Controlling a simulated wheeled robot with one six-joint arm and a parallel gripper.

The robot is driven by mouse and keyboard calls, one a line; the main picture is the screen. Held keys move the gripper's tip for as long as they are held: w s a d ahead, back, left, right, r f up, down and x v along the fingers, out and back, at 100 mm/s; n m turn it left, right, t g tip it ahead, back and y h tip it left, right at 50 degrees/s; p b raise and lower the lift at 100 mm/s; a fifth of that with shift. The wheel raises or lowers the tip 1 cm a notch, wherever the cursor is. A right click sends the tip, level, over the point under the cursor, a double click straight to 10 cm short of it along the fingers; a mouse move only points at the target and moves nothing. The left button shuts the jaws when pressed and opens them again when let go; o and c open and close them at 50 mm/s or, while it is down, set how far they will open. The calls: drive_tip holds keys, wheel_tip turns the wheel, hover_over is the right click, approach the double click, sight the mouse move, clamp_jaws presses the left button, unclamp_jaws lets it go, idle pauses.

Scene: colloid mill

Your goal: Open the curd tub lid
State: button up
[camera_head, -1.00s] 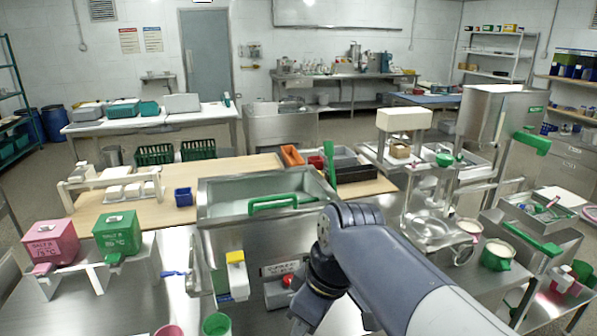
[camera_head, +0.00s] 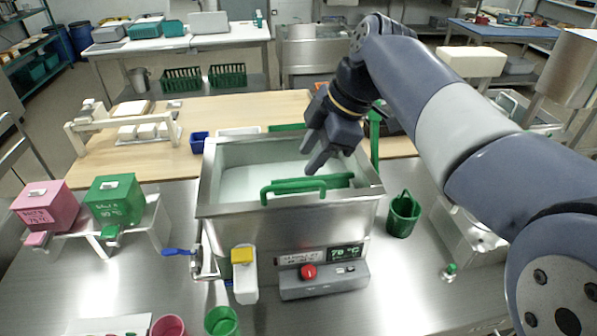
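A steel tub (camera_head: 215,180) stands in the middle of the bench. A pale, whitish-green surface (camera_head: 250,182) shows inside it; I cannot tell whether this is a lid or the contents. A green handle (camera_head: 293,188) sits at the tub's front edge, with a green bar (camera_head: 340,181) just behind it to the right. A green upright (camera_head: 374,140) stands at the tub's right rear. My gripper (camera_head: 318,162) points down over the right half of the tub, above the green bar, and appears to hold nothing. Its finger gap is not clear, and contact cannot be told.
A control box (camera_head: 325,282) with a red knob stands in front of the tub. A green bucket (camera_head: 403,215) is to its right. Pink (camera_head: 46,205) and green (camera_head: 114,200) boxes stand on a rack at left. Bare steel bench (camera_head: 420,290) lies front right.

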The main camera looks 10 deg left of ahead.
sight(296, 186)
drive_tip(key=x, duration=0.7)
drive_tip(key=shift+f+p, duration=0.25)
drive_tip(key=shift+p, duration=0.05)
drive_tip(key=shift+c, duration=0.3)
clamp_jaws()
